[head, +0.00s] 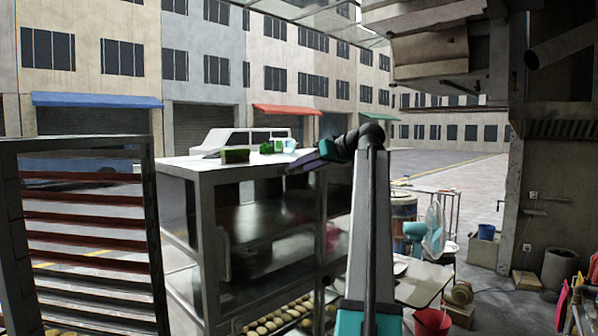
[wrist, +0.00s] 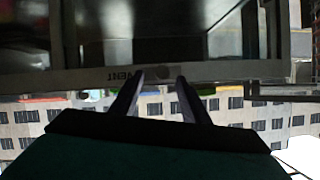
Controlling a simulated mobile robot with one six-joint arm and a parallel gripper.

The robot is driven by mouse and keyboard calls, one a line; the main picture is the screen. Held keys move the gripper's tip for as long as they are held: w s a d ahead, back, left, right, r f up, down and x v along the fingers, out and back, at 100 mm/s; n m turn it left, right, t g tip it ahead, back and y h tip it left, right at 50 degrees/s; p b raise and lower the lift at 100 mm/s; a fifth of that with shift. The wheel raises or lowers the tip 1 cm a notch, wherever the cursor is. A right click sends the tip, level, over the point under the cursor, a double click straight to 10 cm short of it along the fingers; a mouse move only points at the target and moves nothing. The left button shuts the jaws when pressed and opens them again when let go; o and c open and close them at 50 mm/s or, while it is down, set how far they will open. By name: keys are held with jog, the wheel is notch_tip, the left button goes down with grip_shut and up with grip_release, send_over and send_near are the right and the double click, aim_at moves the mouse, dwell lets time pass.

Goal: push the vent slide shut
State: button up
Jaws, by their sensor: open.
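My gripper (wrist: 161,78) is open and empty in the wrist view, its two dark fingers apart in front of the edge of a steel-framed glass cabinet (wrist: 80,76). An upside-down label (wrist: 121,76) on that edge seems to read VENT, just left of the fingertips. I cannot clearly make out the vent slide or its position; the fingers cover part of the edge. In the head view my gripper (head: 308,162) is small and dark, at the right end of the cabinet's top (head: 195,163). Contact with the cabinet cannot be told.
Small green items (head: 235,155) lie on the cabinet top. Bread rolls (head: 265,326) sit on its lower shelf. A slatted rack (head: 85,225) stands at left. A teal fan (head: 432,232), a red bucket (head: 433,321) and a blue bucket (head: 486,232) are at right.

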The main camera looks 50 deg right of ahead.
jog(key=b+v, duration=0.2)
jog(key=v, duration=0.8)
jog(key=shift+s+b, duration=0.3)
jog(key=shift+b, duration=0.05)
